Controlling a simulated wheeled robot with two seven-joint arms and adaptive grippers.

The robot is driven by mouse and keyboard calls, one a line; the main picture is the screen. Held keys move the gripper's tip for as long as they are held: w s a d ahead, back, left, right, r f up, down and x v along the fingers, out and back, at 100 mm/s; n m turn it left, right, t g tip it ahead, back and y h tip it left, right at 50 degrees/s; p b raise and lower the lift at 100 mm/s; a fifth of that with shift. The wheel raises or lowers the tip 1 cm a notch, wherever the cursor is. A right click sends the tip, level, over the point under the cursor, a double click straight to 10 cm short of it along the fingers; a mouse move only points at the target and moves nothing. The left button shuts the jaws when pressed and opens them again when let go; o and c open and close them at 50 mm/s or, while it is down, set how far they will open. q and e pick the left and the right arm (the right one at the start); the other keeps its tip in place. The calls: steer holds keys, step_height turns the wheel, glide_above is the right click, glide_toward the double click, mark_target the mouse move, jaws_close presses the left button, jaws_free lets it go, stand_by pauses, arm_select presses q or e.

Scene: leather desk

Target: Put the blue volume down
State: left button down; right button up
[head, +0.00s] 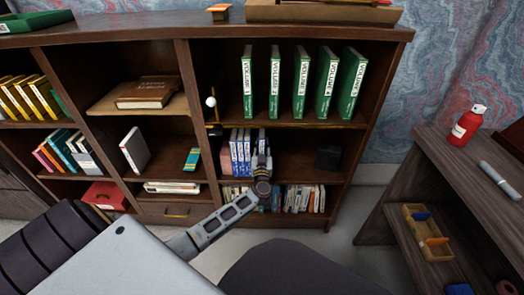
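Several blue volumes (240,150) with white spine labels stand upright in a row on the middle shelf of the right bookcase section. My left gripper (262,157) is at the right end of this row, its arm reaching in from the lower left. A blue spine (262,138) shows just above and between its fingers, upright beside the other blue volumes. The gripper hides the lower part of that volume. Whether the fingers press on it, and whether its base touches the shelf, I cannot tell. My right gripper is not in view.
Several green volumes (300,85) stand on the shelf above. Mixed books (300,198) fill the shelf below. A side desk (440,200) stands at the right.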

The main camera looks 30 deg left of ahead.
arm_select(q)
steer(key=shift+f, duration=0.3)
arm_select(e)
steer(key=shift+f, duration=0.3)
arm_select(q)
steer(key=shift+f, duration=0.1)
steer(key=c, duration=1.5)
jaws_free()
steer(key=shift+s+d, duration=0.1)
steer(key=shift+s, duration=0.05)
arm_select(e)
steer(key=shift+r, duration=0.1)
arm_select(q)
steer(key=shift+p+v, duration=2.3)
steer(key=shift+v, duration=3.55)
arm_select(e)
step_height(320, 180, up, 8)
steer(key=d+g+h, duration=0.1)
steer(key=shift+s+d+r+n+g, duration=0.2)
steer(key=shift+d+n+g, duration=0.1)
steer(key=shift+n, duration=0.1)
